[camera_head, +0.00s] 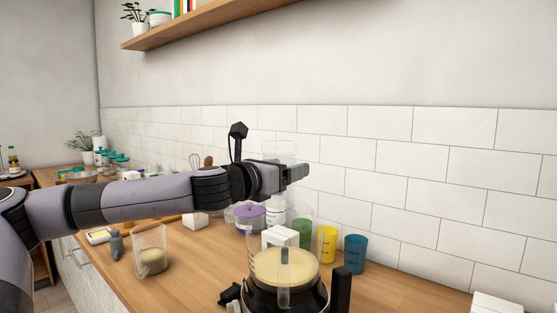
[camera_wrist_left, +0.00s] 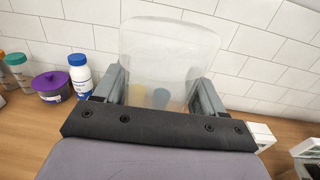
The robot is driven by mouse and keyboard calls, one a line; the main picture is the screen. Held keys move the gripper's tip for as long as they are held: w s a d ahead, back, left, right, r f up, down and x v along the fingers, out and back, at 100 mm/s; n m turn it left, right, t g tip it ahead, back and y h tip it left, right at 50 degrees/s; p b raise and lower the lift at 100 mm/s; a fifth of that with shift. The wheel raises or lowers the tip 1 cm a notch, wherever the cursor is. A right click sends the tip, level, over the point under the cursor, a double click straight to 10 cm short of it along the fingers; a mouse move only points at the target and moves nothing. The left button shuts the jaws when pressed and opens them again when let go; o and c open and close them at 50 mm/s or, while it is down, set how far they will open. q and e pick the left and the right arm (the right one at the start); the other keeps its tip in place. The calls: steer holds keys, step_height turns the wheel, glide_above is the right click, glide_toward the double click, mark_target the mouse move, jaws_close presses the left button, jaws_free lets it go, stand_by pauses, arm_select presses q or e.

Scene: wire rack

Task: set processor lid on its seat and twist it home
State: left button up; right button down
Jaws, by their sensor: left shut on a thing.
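My left gripper (camera_head: 298,172) reaches in from the left and is shut on a clear, see-through thing, which looks like the processor lid (camera_wrist_left: 168,52). In the left wrist view the lid stands up between the two fingers of the gripper (camera_wrist_left: 160,92). It shows only faintly in the head view (camera_head: 280,150). The food processor (camera_head: 285,290) stands on the counter at the bottom of the head view, below the gripper and apart from the lid. Its clear bowl holds something cream-coloured, and its black handle (camera_head: 341,290) is on the right. My right gripper is not in view.
Green (camera_head: 302,231), yellow (camera_head: 328,243) and blue (camera_head: 355,254) cups stand behind the processor. A purple-lidded pot (camera_wrist_left: 52,84) and a blue-capped bottle (camera_wrist_left: 80,76) are near the wall. A clear container (camera_head: 150,252) stands left. The tiled wall (camera_head: 430,160) bounds the counter.

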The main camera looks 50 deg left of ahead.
arm_select(q)
steer(key=shift+w+p, duration=0.35)
steer(key=shift+p, duration=0.2)
steer(key=shift+w+a+f+b, duration=0.1)
steer(key=shift+a+f+b, duration=0.15)
steer(key=shift+b, duration=0.25)
steer(key=shift+w+d+b, duration=0.15)
steer(key=shift+w+b, duration=0.25)
steer(key=shift+b, duration=0.2)
steer(key=shift+w+d+b, duration=0.7)
steer(key=shift+w+d, duration=0.05)
steer(key=shift+s+a+f+b, duration=0.1)
steer(key=shift+f+b, duration=0.2)
steer(key=shift+f, duration=0.15)
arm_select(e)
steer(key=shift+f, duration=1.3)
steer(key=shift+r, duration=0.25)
arm_select(q)
steer(key=shift+f, duration=0.1)
